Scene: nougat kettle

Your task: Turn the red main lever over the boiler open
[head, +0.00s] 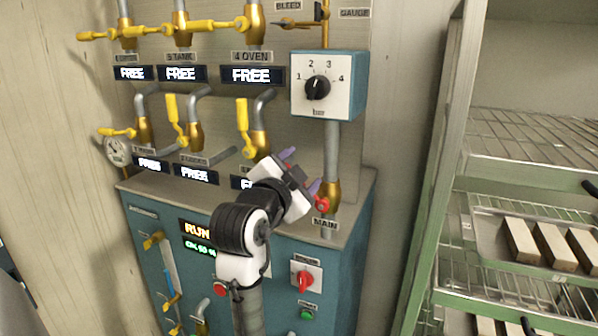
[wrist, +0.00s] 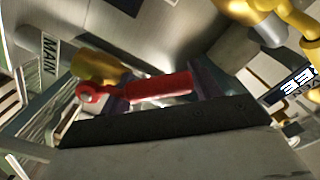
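The red main lever (head: 322,204) sits on a brass valve (head: 331,190) on the grey pipe above the MAIN label (head: 325,223). In the head view only its pivot end shows; my gripper hides the rest. In the wrist view the whole lever (wrist: 155,88) shows, its pivot at the left by the brass valve body (wrist: 95,65) and its handle pointing right. My gripper (head: 302,171) is at the lever, its purple-grey fingers spread apart. In the wrist view the handle lies across the space between the fingers (wrist: 163,95). I cannot tell whether a finger touches it.
A dial box (head: 327,84) is above the valve. Yellow levers (head: 243,128) on brass valves stand to the left. The teal boiler cabinet (head: 345,250) is below, with a red knob (head: 305,281). A green rack (head: 440,200) with trays stands at the right.

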